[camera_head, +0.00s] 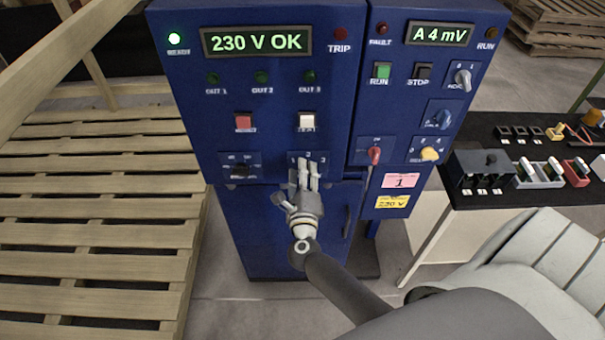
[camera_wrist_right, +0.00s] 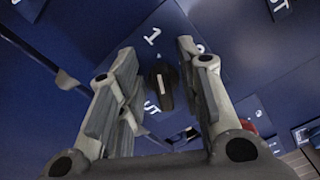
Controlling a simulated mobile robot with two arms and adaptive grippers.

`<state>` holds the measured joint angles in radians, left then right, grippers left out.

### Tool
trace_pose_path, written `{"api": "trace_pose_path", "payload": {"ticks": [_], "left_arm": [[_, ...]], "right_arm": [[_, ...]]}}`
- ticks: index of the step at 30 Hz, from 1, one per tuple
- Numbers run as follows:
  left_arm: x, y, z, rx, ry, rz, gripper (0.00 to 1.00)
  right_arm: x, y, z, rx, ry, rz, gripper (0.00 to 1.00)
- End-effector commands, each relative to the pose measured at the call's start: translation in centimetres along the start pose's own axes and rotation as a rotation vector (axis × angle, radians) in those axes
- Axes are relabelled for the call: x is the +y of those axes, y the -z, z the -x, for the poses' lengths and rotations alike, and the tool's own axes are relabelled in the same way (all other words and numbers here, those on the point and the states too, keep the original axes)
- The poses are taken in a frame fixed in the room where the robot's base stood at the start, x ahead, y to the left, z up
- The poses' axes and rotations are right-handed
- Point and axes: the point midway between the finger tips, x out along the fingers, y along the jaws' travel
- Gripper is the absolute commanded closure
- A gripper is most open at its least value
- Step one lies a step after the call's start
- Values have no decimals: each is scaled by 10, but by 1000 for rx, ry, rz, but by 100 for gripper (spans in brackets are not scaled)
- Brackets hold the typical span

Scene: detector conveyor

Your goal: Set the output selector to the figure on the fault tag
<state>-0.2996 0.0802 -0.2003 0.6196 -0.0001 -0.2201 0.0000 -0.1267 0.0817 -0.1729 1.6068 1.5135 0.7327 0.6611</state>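The output selector, a dark knob (camera_wrist_right: 162,88) with a white line, sits on the blue panel in the right wrist view. The figure 1 shows above it; another figure is partly hidden by a finger. My right gripper (camera_head: 308,168) is in front of the selector in the head view and hides the knob there. In the right wrist view, the open fingers of the gripper (camera_wrist_right: 158,50) stand on either side of the knob, apart from it. The fault tag, a pink label (camera_head: 401,181), reads 1. My left gripper is not in view.
The blue cabinet's display (camera_head: 256,41) reads 230 V OK. A yellow tag (camera_head: 392,202) reads 230 V. A red-handled switch (camera_head: 375,155) is right of my gripper. A black bench (camera_head: 500,195) with parts stands at right, wooden pallets (camera_head: 95,230) at left.

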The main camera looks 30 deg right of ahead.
Motion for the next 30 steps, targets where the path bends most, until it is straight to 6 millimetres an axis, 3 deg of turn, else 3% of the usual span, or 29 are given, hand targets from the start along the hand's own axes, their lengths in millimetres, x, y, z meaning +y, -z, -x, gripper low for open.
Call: {"api": "trace_pose_path", "payload": {"ticks": [11,24,30], "left_arm": [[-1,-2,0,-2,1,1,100],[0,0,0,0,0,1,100],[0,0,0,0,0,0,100]], "right_arm": [[1,0,8,0,-2,-2,65],[1,1,92,2,-3,-2,65],[0,0,115,1,-1,-1,65]]}}
